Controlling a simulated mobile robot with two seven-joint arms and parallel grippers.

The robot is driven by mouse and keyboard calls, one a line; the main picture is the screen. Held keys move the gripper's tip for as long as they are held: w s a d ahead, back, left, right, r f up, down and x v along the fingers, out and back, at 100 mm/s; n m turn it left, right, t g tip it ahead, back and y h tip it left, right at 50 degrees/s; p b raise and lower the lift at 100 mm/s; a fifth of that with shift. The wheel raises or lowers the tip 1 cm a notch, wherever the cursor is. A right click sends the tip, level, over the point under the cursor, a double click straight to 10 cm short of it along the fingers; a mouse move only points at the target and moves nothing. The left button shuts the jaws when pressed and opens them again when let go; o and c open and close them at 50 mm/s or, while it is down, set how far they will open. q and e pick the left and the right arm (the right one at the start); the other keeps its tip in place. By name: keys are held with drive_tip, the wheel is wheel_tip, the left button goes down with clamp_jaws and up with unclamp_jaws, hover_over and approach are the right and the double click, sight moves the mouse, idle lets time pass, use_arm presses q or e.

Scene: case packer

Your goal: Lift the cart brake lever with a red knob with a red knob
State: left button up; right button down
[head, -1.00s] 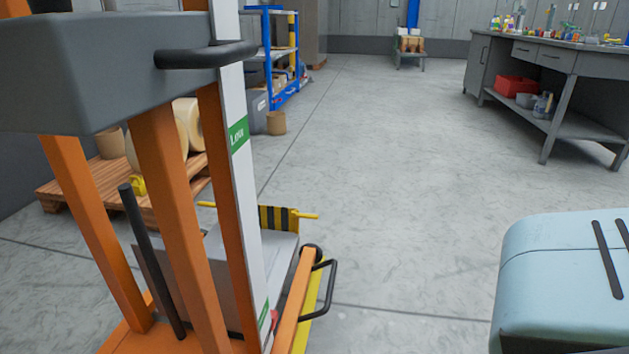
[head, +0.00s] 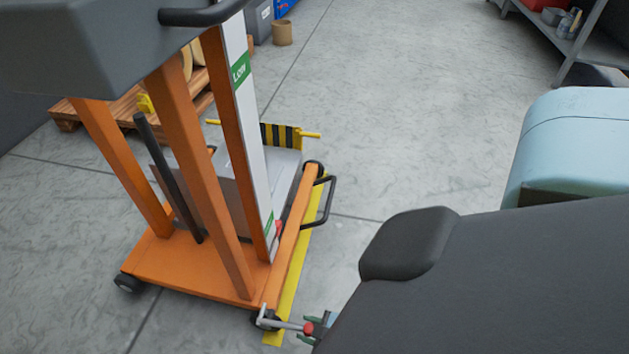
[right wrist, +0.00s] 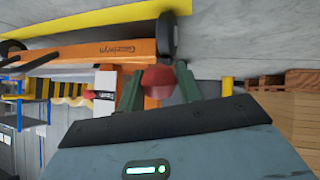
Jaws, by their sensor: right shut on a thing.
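The brake lever (head: 285,323) is a thin grey bar at the near corner of the orange cart (head: 190,272), beside a wheel. Its red knob (head: 308,328) is at the lever's right end. My right gripper (head: 316,329) is shut on the red knob, with a green finger on either side. In the right wrist view the red knob (right wrist: 158,78) sits between the two green fingers of my right gripper (right wrist: 159,85). My dark right arm covers the lower right of the head view. My left gripper is not in view.
The cart's orange uprights and grey top box (head: 95,50) stand at the left. A black loop handle (head: 328,200) sticks out from its right side. A yellow floor stripe (head: 290,290) runs along the cart. Open grey floor (head: 400,120) lies to the right.

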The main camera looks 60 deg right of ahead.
sight(297, 326)
drive_tip(key=r+g+p, duration=0.1)
drive_tip(key=p, duration=0.1)
drive_tip(key=w+r+g+p, duration=0.1)
drive_tip(key=r+p, duration=0.1)
drive_tip(key=w+r+g+h+p, duration=0.1)
drive_tip(key=r+p, duration=0.1)
drive_tip(key=p, duration=0.1)
drive_tip(key=shift+a+r+n+g, duration=0.15)
drive_tip(key=shift+a+n+g, duration=0.15)
drive_tip(key=shift+a, duration=0.1)
drive_tip(key=shift+w+a+r+p, duration=0.15)
drive_tip(key=shift+w+r+p, duration=0.25)
drive_tip(key=shift+r+p, duration=0.15)
drive_tip(key=shift+w+a+r+p, duration=0.2)
drive_tip(key=shift+w+r+p, duration=0.1)
drive_tip(key=shift+w+r, duration=0.15)
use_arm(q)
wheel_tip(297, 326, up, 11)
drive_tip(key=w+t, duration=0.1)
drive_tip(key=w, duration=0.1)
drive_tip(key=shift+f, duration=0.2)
use_arm(e)
drive_tip(key=shift+w, duration=0.1)
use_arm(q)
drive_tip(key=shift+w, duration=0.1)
use_arm(e)
drive_tip(key=c, duration=1.1)
unclamp_jaws()
drive_tip(key=shift+o, duration=0.7)
